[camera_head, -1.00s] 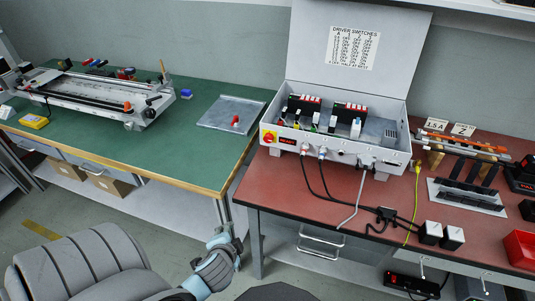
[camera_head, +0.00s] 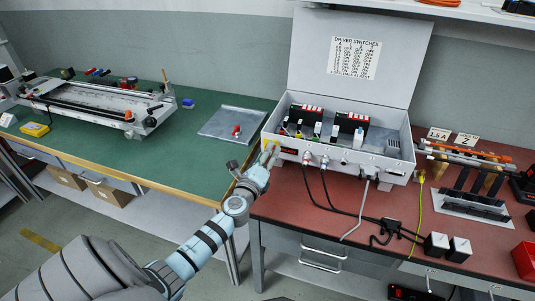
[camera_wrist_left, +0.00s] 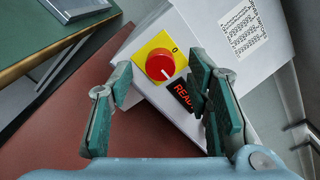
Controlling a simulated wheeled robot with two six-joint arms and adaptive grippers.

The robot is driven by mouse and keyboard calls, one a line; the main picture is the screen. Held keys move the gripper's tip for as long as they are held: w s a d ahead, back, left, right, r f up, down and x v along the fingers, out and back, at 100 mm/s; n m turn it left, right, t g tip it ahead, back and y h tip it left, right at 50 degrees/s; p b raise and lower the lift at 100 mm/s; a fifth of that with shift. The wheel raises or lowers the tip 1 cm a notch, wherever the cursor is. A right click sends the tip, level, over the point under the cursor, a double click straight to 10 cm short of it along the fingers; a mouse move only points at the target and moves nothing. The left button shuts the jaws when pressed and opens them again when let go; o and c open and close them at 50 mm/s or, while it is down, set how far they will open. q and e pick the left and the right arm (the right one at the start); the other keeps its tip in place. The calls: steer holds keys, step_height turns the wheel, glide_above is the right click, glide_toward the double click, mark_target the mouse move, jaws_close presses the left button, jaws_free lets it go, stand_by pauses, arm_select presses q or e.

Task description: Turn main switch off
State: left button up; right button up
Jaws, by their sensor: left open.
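The main switch (camera_wrist_left: 160,65) is a red round knob on a yellow plate, on the front left of the grey control box (camera_head: 340,157). In the left wrist view it sits ahead of my left gripper (camera_wrist_left: 163,108), between the open fingers and apart from them. A "0" is printed on the yellow plate, and a white mark shows on the knob's lower right edge. A lit red display (camera_wrist_left: 182,95) is beside the switch. In the head view my left gripper (camera_head: 267,160) is at the box's left front corner and hides most of the switch. My right gripper is not in view.
The box's lid (camera_head: 310,60) stands open. Cables (camera_head: 325,195) run from the box front over the red table (camera_head: 300,212). A bent grey rod (camera_head: 358,210) hangs from the box front. A green table (camera_head: 180,165) with a linear gantry (camera_head: 90,98) is at left.

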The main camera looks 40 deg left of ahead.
arm_select(q)
steer(key=shift+w+a, duration=0.25)
steer(key=shift+w, duration=0.45)
steer(key=shift+c, duration=0.6)
jaws_close()
